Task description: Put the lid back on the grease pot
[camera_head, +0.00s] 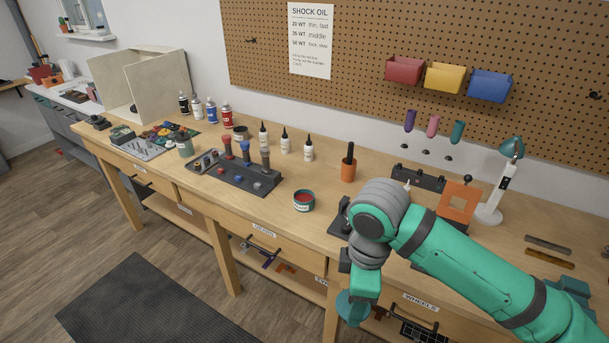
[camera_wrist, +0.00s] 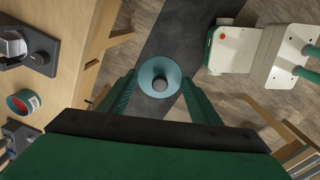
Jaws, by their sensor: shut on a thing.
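The grease pot (camera_head: 304,200) is a small teal pot with a pale label, open on top, with red grease showing. It stands upright on the bench near the front edge, and also shows at the left of the wrist view (camera_wrist: 23,102). The lid (camera_wrist: 160,67) is a round teal disc with a grey knob. My gripper (camera_wrist: 160,80) is shut on the lid, one finger on each side. In the head view the lid (camera_head: 350,309) hangs in front of the bench edge, to the right of the pot and apart from it.
A dark stand (camera_head: 342,217) is right of the pot, close to my arm. An orange cup (camera_head: 348,168) with a dark handle is behind. Floor lies below the lid.

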